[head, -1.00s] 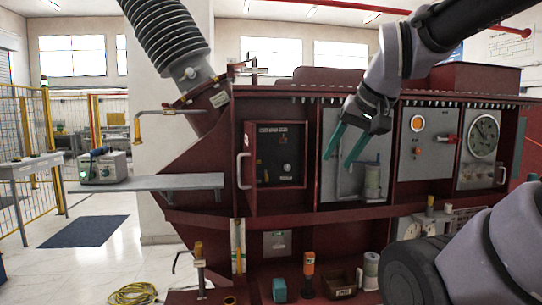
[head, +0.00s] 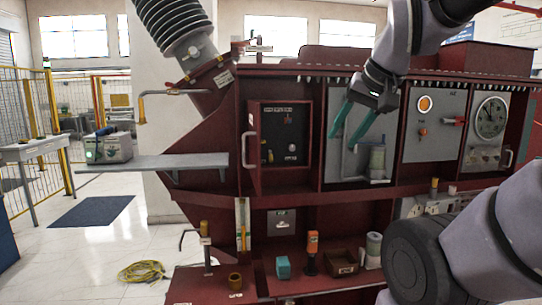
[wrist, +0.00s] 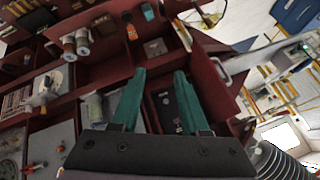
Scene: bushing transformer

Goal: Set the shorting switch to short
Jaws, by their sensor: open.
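A black panel (head: 283,135) with a label strip, small knobs and a pale round part is set in an open bay of the dark red cabinet. It also shows in the wrist view (wrist: 172,108), partly behind a finger. I cannot tell for sure which fitting is the shorting switch. A red handle (head: 454,121) sticks out from a grey panel farther right. My gripper (head: 343,141) has two teal fingers, apart and empty. In the head view it is in front of the grey bay just right of the black panel. In the wrist view the fingers (wrist: 160,72) point toward the cabinet.
A grey shelf (head: 165,162) juts from the cabinet's left side with a grey-green device (head: 108,147) on it. Small items, including an orange-topped tool (head: 312,252) and a brown box (head: 342,262), stand on the lower ledge. A yellow cable coil (head: 143,271) lies on the floor at left.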

